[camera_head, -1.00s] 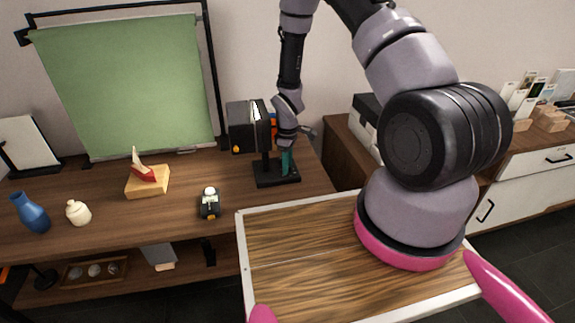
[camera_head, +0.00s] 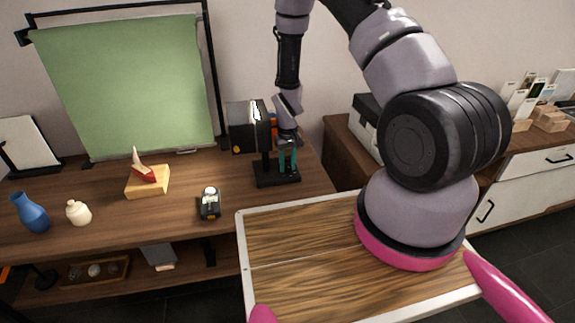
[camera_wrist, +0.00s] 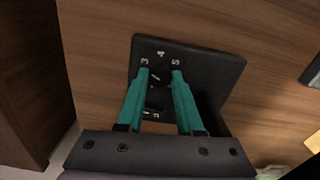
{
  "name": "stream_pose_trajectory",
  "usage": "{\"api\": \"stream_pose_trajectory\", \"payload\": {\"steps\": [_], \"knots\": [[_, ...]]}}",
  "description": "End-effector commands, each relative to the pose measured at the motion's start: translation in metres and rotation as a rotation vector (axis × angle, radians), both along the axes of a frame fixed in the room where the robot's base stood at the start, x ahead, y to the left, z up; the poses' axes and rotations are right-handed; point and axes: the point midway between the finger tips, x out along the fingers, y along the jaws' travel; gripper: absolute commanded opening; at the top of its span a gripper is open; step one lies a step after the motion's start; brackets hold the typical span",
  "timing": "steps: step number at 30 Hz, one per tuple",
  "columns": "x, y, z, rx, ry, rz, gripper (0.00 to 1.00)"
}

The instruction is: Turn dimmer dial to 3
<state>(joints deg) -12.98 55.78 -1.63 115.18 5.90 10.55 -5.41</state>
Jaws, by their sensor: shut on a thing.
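The dimmer dial (camera_wrist: 160,76) is a small dark knob on a black square base plate (camera_wrist: 212,68), with white numbers printed around it. In the wrist view the 3, 4 and 5 read at its far side, and a partly hidden mark shows nearer. A light line shows on the knob, roughly toward the 3, but I cannot tell the exact setting. My gripper (camera_wrist: 160,74) has teal fingers, one on each side of the dial, and is shut on it. In the head view my gripper (camera_head: 288,151) reaches down to the black base (camera_head: 264,180), hiding the dial.
A black box-shaped lamp head (camera_head: 243,128) on a post stands close left of my gripper.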

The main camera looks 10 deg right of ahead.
Motion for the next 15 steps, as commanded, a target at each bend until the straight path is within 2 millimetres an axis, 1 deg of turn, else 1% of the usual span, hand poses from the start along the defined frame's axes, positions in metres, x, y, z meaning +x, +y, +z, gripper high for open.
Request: {"api": "stream_pose_trajectory", "payload": {"steps": [6,15], "knots": [[0.0008,0.0001,0.0005,0.0,-0.002,-0.078,0.0],[0.0007,-0.0001,0.0005,0.0,-0.001,-0.11,0.0]]}}
